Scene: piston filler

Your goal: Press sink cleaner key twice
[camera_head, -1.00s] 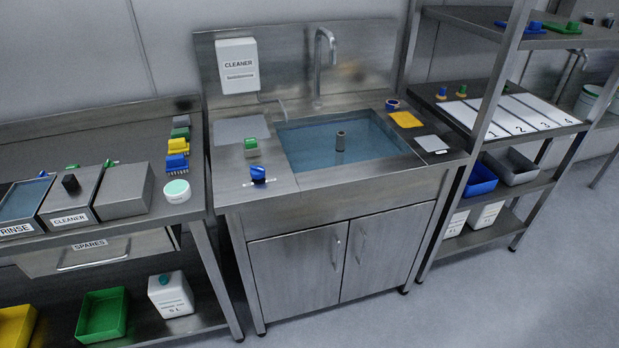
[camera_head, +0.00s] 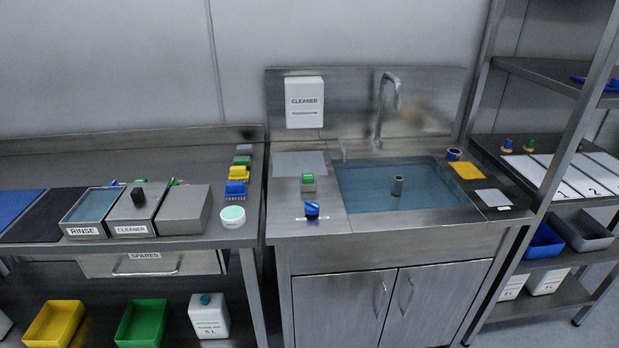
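The white cleaner box (camera_head: 304,102), labelled CLEANER, is fixed on the steel backsplash above the left part of the sink unit. A small green key (camera_head: 308,180) on a light base sits on the sink's left deck below it. A blue knob (camera_head: 312,209) sits in front of the green key, by the deck's front edge. I cannot tell from the picture which of these is the cleaner key. Neither of my grippers is in view.
A bench on the left holds steel bins labelled RINSE (camera_head: 91,212) and CLEANER (camera_head: 133,213), several brushes and a round white tub (camera_head: 232,217). A faucet (camera_head: 386,105) rises behind the basin. A shelf rack (camera_head: 572,130) stands on the right. A yellow cloth (camera_head: 467,171) lies right of the basin.

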